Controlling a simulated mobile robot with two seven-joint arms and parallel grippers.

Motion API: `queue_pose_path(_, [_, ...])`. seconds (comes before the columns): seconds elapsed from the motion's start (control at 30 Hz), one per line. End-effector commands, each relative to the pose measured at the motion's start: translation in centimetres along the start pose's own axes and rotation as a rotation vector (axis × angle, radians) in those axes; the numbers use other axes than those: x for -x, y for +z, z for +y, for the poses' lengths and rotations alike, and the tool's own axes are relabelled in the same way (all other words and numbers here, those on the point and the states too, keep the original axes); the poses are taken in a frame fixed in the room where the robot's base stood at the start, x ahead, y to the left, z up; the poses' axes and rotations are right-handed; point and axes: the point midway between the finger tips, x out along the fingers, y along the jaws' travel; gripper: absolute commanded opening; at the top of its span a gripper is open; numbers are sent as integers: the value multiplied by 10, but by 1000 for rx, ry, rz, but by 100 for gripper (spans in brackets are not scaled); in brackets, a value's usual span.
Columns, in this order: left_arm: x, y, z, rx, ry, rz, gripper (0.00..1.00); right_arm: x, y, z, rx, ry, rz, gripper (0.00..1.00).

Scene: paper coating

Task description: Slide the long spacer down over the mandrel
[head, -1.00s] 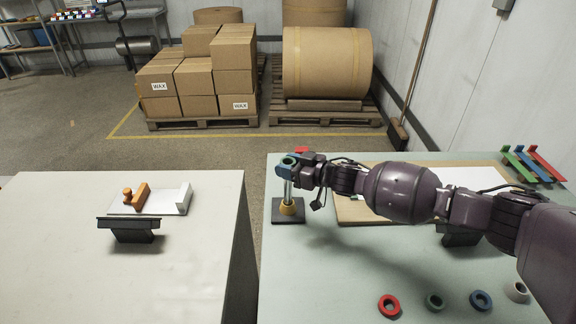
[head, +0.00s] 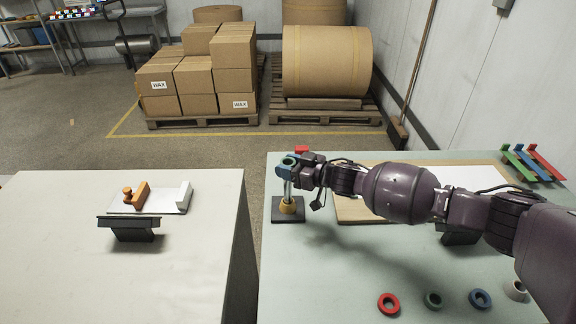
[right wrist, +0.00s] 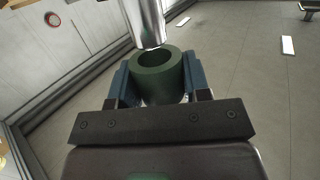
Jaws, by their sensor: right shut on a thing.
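The rod's end is close to the bore's far rim. I cannot tell whether it has entered. My left gripper is not in view.
Red (head: 388,303), green (head: 433,300), blue (head: 480,299) and pale (head: 515,290) rings lie at the table's front. A board (head: 355,210) lies under my right arm. A second table (head: 60,220) stands left, across a gap.

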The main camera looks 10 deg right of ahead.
Motion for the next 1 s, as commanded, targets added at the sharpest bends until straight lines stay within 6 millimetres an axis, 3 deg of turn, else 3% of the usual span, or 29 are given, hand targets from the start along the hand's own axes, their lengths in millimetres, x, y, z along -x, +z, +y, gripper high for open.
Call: queue_pose_path(1.0, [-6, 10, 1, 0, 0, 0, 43, -3, 20, 0, 0, 0, 1, 19])
